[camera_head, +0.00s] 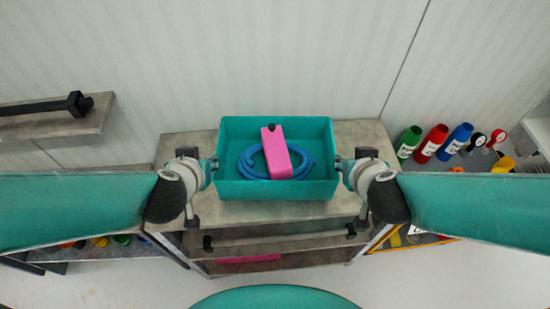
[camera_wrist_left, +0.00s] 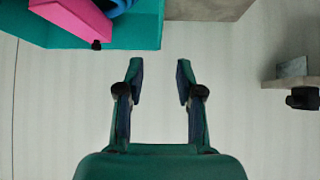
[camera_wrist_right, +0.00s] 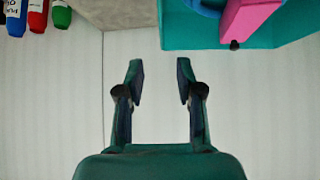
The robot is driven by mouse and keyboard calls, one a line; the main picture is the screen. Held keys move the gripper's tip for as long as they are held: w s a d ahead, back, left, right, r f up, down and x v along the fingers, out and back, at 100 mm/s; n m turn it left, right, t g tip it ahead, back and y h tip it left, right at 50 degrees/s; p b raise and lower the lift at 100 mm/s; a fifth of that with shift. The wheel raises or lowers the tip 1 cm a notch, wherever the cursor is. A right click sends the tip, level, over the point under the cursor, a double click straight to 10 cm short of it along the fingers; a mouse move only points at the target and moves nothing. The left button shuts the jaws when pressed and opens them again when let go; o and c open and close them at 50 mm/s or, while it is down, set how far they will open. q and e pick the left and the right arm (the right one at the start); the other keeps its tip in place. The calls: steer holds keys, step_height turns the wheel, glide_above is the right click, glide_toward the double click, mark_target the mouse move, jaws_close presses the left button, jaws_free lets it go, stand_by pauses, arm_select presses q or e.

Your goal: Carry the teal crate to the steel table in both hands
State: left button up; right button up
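The teal crate (camera_head: 275,190) sits level on a grey-topped shelf unit (camera_head: 358,134). It holds a pink block (camera_head: 276,152) with a black knob and a coiled blue hose (camera_head: 247,161). My left gripper (camera_head: 212,165) is at the crate's left side and my right gripper (camera_head: 339,165) at its right side. In the wrist views, the left fingers (camera_wrist_left: 160,72) and right fingers (camera_wrist_right: 160,72) are spread with nothing between them. The crate shows at the upper left of the left wrist view (camera_wrist_left: 140,25) and upper right of the right wrist view (camera_wrist_right: 190,30).
Green (camera_head: 408,142), red (camera_head: 431,142) and blue (camera_head: 456,140) bottles stand at the right. A grey wall shelf with a black bar (camera_head: 45,106) is at the left. Lower shelves of the unit hold something pink (camera_head: 250,260). A pale wall stands behind.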

mark_target(217, 150)
steer(key=shift+w, duration=0.1)
